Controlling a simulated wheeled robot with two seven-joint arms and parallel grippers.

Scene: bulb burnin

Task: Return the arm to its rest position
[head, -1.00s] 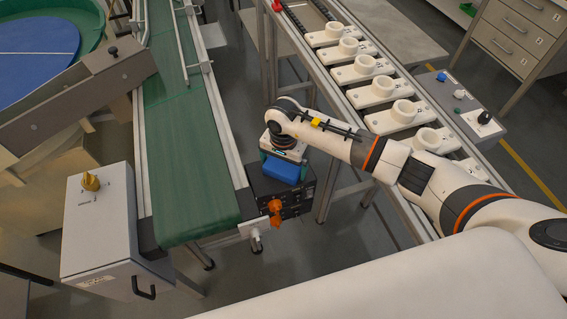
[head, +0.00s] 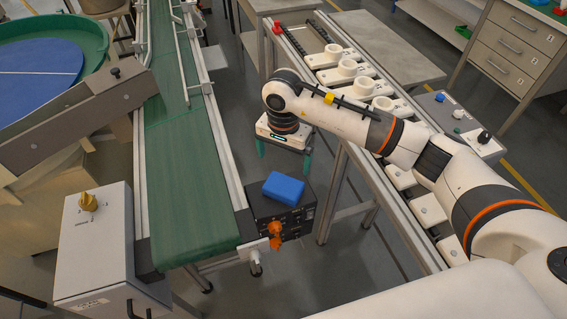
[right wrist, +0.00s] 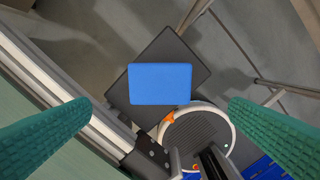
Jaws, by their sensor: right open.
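My right gripper (head: 284,162) hangs in the gap between the green conveyor and the rail of white sockets, above a black box (head: 290,212). Its green fingers are spread wide and hold nothing. In the right wrist view, the gripper's two fingers (right wrist: 160,135) stand at the left and right edges, with empty space between them. A blue block (head: 284,188) lies on top of the black box, below the gripper and apart from it. The blue block (right wrist: 160,84) also shows in the right wrist view. My left gripper is not in view.
The green conveyor (head: 185,170) runs along the left of my right arm. White sockets (head: 348,68) line a rail to the right. Orange knobs (head: 275,235) stick out from the black box.

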